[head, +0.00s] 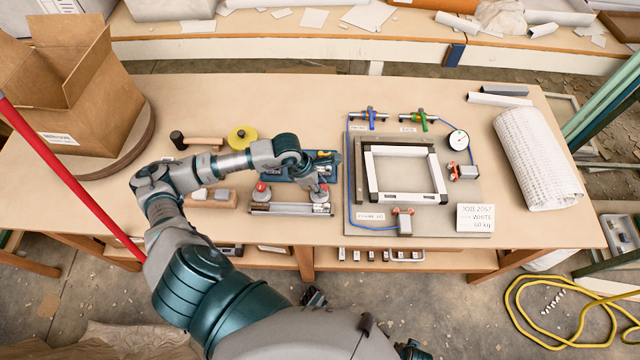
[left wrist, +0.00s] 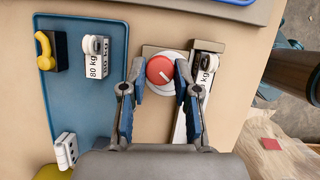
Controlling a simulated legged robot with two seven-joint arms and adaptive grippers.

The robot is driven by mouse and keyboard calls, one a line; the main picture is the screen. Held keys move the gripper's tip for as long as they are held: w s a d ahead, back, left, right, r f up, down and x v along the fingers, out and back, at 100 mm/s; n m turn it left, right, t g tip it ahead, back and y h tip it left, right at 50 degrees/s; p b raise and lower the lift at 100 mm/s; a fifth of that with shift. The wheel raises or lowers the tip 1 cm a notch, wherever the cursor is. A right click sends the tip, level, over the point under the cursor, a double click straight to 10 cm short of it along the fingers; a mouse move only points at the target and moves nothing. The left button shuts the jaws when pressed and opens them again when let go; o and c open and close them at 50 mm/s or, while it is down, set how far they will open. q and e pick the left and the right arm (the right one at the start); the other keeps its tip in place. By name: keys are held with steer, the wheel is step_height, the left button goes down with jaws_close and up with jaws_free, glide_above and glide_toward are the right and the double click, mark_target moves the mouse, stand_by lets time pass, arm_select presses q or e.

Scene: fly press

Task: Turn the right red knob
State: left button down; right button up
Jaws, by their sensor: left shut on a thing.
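The right red knob (head: 322,190) is at the right end of a metal rail fixture (head: 290,209) at the front middle of the table. The left red knob (head: 262,188) is at the other end. My left gripper (head: 321,184) is over the right knob, partly covering it. In the left wrist view, my left gripper (left wrist: 160,77) has one finger on each side of a round red knob (left wrist: 160,70) with a white pointer line slanting across its top. The gripper is shut on this knob.
A blue tray (head: 280,171) with small parts lies behind the knobs. A grey board (head: 440,222) with a square frame, clamps and a gauge (head: 458,140) lies to the right. A cardboard box (head: 85,110) and yellow tape roll (head: 242,138) are on the left.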

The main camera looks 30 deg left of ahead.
arm_select(q)
steer(key=n+t+y, duration=0.1)
steer(key=n, duration=0.3)
steer(key=shift+b, duration=0.35)
steer(key=shift+d+r+n+t+y+b, duration=0.15)
steer(key=shift+n+y, duration=0.25)
steer(key=shift+n, duration=0.65)
steer(key=shift+a+f+n+t+y+b, duration=0.15)
steer(key=shift+n+y, duration=0.25)
steer(key=shift+n, duration=0.65)
arm_select(e)
steer(key=shift+w+r, duration=0.2)
steer(key=shift+r, duration=0.5)
steer(key=shift+w+r, duration=0.25)
steer(key=shift+r, duration=0.4)
steer(key=shift+w+r, duration=0.2)
steer(key=shift+r, duration=0.5)
arm_select(q)
steer(key=shift+d+r, duration=0.1)
steer(key=shift+r, duration=0.05)
arm_select(e)
steer(key=shift+s, duration=0.1)
arm_select(q)
steer(key=c, duration=1.1)
jaws_free()
steer(key=shift+o, duration=1.3)
steer(key=shift+s+r, duration=0.1)
steer(key=shift+s, duration=0.05)
steer(key=v, duration=1.1)
steer(key=shift+r, duration=0.15)
